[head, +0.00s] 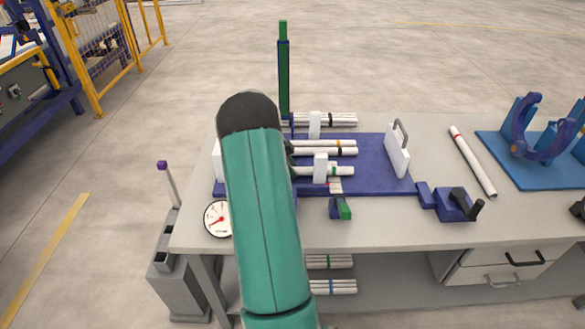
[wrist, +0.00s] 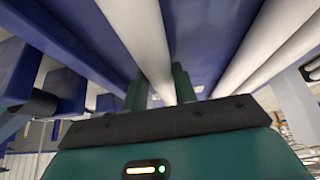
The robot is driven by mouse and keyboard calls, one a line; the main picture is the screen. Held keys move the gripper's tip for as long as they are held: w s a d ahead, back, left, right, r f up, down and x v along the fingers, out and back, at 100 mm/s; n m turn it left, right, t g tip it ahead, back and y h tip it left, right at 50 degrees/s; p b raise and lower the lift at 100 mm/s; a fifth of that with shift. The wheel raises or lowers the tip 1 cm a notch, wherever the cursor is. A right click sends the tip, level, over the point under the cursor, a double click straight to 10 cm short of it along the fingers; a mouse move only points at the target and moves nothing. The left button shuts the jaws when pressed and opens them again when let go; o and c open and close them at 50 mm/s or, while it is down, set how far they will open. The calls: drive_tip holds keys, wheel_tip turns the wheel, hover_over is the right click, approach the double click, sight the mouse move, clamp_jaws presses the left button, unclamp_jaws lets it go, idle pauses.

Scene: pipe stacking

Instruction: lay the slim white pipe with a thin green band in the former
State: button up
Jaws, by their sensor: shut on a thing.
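The former (head: 378,165) is a blue frame on the bench with white upright blocks. A slim white pipe (head: 346,171) with a thin green band lies level at its front, beside a white block; its left part is hidden behind my arm. In the wrist view my gripper's fingers (wrist: 158,88) are shut on a white pipe (wrist: 138,35), close to blue parts of the former. No band shows on that stretch of pipe. The head view hides my gripper behind my teal arm.
White pipes with orange and dark bands (head: 345,152) lie just behind. A tall green-and-blue post (head: 283,75) rises at the back. Banded bundles (head: 330,286) lie on the shelf below.

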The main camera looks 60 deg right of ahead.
drive_tip(key=shift+f, duration=0.2)
drive_tip(key=o, duration=1)
drive_tip(key=shift+r, duration=0.1)
drive_tip(key=shift+w+r, duration=0.1)
drive_tip(key=shift+r, duration=0.2)
drive_tip(key=v, duration=1.1)
drive_tip(key=shift+r, duration=0.2)
drive_tip(key=shift+w, duration=0.1)
